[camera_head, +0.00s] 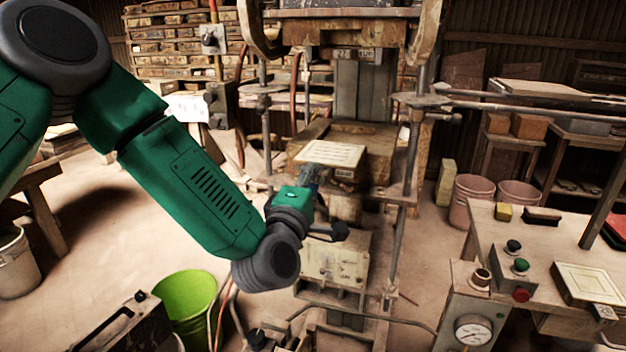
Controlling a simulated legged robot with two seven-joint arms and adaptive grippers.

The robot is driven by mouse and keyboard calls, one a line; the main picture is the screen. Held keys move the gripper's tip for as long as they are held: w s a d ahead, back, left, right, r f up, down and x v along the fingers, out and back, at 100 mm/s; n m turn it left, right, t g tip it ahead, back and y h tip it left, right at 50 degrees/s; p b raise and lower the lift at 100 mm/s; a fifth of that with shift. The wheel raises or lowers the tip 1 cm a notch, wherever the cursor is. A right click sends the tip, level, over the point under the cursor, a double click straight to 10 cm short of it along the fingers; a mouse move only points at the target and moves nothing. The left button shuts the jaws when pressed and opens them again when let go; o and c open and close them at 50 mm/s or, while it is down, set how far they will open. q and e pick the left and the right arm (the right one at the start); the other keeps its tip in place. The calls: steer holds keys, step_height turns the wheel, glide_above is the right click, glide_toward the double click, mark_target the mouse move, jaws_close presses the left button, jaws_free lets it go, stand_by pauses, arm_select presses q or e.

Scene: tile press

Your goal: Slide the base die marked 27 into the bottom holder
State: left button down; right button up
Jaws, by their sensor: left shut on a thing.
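A flat cream die plate (333,153) with rows of marks on its top is at the front of the press, over the edge of the bottom holder (372,142). A small tag hangs at its front edge, but its number is too small to read. My left gripper (313,174) is at the plate's near left edge, shut on it. The fingers are partly hidden, and I cannot tell how far the plate sits inside the holder. My right gripper is not in view.
The press's upper block (345,34) hangs above, with upright rods (408,150) at the sides. Another cream plate (588,283) lies on the right table (490,235), near a control box (515,270). A green bucket (186,300) stands on the floor at lower left.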

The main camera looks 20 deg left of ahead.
arm_select(q)
steer(key=shift+w, duration=0.3)
steer(key=shift+b, duration=0.75)
stand_by(0.7)
steer(key=shift+w+r, duration=0.1)
stand_by(0.4)
steer(key=shift+w, duration=0.45)
steer(key=shift+b, duration=0.4)
steer(key=shift+w, duration=0.15)
stand_by(0.3)
steer(key=shift+w, duration=0.4)
steer(key=shift+w, duration=0.1)
